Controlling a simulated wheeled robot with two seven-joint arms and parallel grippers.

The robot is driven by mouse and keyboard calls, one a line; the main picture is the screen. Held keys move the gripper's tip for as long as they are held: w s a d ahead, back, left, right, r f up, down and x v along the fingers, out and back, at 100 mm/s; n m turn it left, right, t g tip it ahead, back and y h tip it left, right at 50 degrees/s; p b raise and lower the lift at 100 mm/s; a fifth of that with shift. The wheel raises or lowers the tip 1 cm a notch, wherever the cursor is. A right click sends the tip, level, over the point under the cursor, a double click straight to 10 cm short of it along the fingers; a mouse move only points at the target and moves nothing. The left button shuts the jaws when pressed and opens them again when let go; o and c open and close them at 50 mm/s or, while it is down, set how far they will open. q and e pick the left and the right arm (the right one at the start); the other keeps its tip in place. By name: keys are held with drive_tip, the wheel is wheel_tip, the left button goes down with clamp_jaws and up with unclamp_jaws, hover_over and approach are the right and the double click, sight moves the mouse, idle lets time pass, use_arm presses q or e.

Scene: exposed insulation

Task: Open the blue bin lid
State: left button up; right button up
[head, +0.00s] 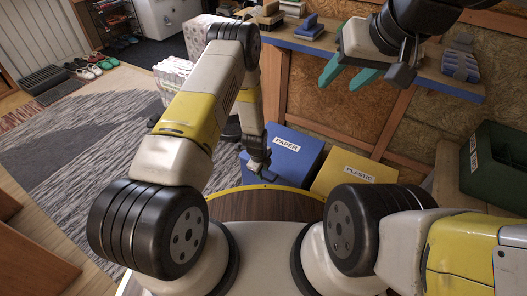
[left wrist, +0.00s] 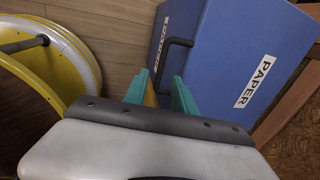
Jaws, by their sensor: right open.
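The blue bin (head: 297,165) with a PAPER label stands ahead of me, its lid (head: 308,150) apparently down. In the left wrist view the blue lid (left wrist: 225,45) fills the upper right, with a dark bar handle (left wrist: 180,42) at its edge. My left gripper (head: 258,170) is at the bin's left edge. In the left wrist view its green fingers (left wrist: 161,82) are apart, with the handle just beyond or between the tips; contact cannot be told. My right gripper (head: 345,72) is open and empty, raised at the upper right, well away from the bin.
A yellow bin (head: 352,182) labelled PLASTIC stands right beside the blue one. A dark green bin (head: 495,165) is at the far right. A workbench (head: 420,80) with blue edging and small items runs behind. A patterned rug (head: 75,150) covers open floor on the left.

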use_arm(q)
drive_tip(key=shift+w+d+f, duration=0.1)
drive_tip(key=shift+w+f, duration=0.05)
drive_tip(key=shift+f, duration=0.75)
drive_tip(key=shift+w+d+f, duration=0.1)
drive_tip(key=shift+w+f, duration=0.05)
drive_tip(key=shift+f, duration=0.7)
clamp_jaws()
